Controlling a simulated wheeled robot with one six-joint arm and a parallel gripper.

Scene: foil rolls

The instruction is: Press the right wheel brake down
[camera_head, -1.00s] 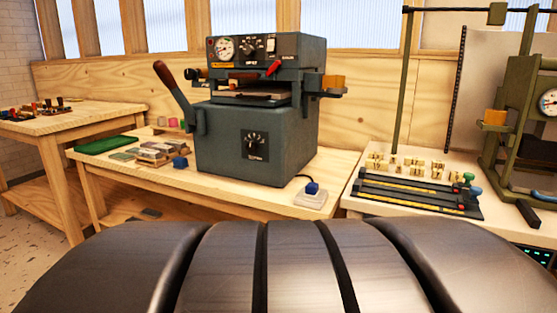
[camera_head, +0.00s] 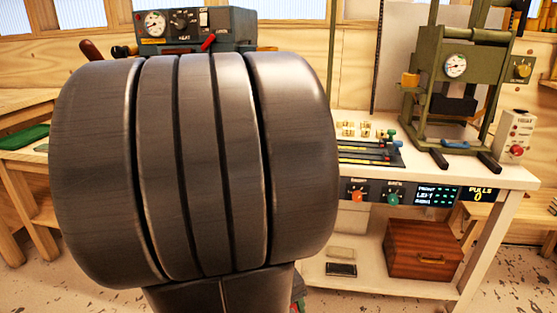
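I cannot pick out a right wheel brake in this view. That dark form hides the lower left and centre of the view. My gripper is not visible.
A white bench (camera_head: 515,176) on the right carries a green press frame (camera_head: 455,105) and a control box (camera_head: 514,136). Its front has knobs and displays (camera_head: 437,196). A brown wooden box (camera_head: 424,250) sits on its lower shelf. A grey machine (camera_head: 230,22) is mostly hidden.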

